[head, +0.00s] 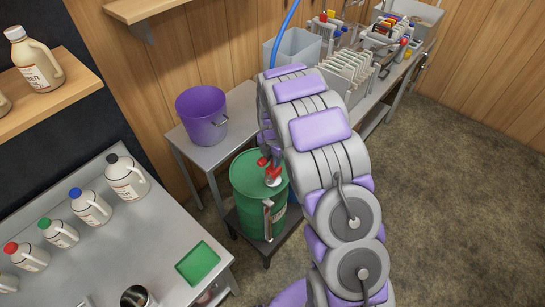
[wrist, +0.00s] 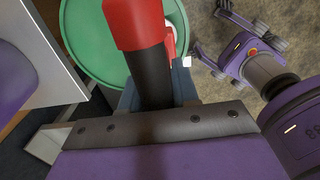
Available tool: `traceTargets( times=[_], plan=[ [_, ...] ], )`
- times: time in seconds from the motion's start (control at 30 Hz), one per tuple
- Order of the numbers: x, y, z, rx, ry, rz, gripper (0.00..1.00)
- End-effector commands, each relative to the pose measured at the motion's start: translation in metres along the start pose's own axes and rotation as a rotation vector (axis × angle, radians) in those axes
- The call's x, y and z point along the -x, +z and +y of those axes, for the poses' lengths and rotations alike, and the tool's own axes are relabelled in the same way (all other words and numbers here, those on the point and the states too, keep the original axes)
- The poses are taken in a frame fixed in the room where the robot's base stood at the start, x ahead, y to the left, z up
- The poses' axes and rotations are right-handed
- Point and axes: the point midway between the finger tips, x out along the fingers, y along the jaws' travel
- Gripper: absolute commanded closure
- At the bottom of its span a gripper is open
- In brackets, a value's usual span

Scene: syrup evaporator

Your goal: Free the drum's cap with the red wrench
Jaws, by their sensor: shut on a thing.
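The green drum (head: 246,181) stands on a dark low stand, left of my arm in the head view. Its green top also shows in the wrist view (wrist: 92,42). A red and white cap (head: 272,180) sits on the drum's top; part of it shows in the wrist view (wrist: 170,42), right of the tool. My gripper (head: 267,150) is above the drum top, shut on the red wrench (wrist: 138,25). The wrench has a red end and a dark shaft and overlaps the cap in the wrist view. I cannot tell whether they touch.
A purple bucket (head: 202,116) stands on a metal table behind the drum. A grey bin (head: 296,48) and racks stand behind my arm. Floor at right is clear.

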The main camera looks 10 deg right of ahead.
Motion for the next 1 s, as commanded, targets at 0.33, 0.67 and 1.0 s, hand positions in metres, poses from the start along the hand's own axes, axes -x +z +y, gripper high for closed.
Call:
traceTargets(
  times=[0.33,0.67,1.0],
  plan=[
    [0.0,0.004,-0.003,-0.002,0.003,0.003,1.0],
    [-0.006,-0.002,0.002,-0.001,0.0,-0.001,1.0],
    [-0.014,-0.002,0.003,-0.001,0.004,0.001,1.0]
  ],
)
